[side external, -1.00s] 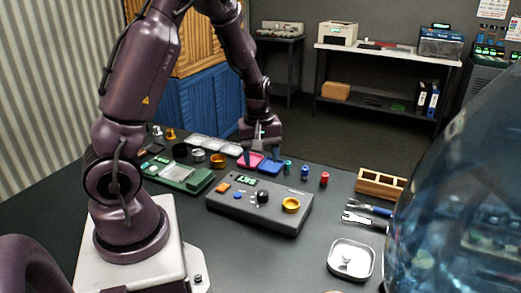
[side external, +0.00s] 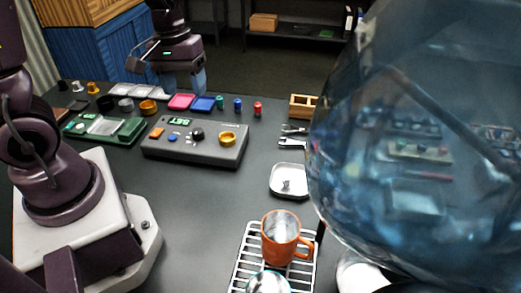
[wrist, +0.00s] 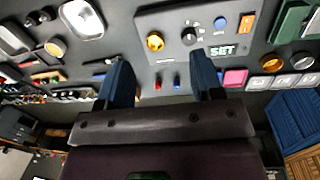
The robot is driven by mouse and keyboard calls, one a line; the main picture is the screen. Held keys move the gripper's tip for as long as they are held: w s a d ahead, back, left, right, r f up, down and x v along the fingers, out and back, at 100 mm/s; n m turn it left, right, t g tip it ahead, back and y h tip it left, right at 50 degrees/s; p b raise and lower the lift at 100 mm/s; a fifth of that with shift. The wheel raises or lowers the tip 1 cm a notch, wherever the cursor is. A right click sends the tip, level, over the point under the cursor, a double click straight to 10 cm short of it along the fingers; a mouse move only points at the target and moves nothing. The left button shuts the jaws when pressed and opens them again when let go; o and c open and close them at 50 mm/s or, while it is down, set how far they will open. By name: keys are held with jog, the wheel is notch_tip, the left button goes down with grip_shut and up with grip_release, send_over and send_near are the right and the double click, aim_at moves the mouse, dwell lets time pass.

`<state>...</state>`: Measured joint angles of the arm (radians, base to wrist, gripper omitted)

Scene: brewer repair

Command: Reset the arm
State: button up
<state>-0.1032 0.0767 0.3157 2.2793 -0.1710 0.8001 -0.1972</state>
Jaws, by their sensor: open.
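My gripper (side external: 184,80) hangs over the far part of the dark table, above the pink and blue trays, with its fingers pointing down. In the wrist view my gripper (wrist: 160,82) shows two blue fingers spread wide apart with nothing between them. The grey control box (side external: 195,147) with a green display, a dark knob and a yellow ring lies in front of it. The box also shows in the wrist view (wrist: 170,25), its display reading "SET".
Small green, blue and red pieces (side external: 238,103) stand right of the trays. A wooden holder (side external: 302,106), a metal dish (side external: 289,180) and an orange mug (side external: 281,238) on a wire rack (side external: 246,260) stand further right. A large clear blue vessel (side external: 420,130) blocks the right side.

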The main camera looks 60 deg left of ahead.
jog(key=s+d+r+m+t+y, duration=0.1)
jog(key=s+d+r+m+t, duration=0.4)
jog(key=d+r+m, duration=0.3)
notch_tip(320, 180, up, 4)
jog(key=shift+s+d+r, duration=0.25)
jog(key=shift+s+d, duration=0.55)
jog(key=shift+s, duration=0.1)
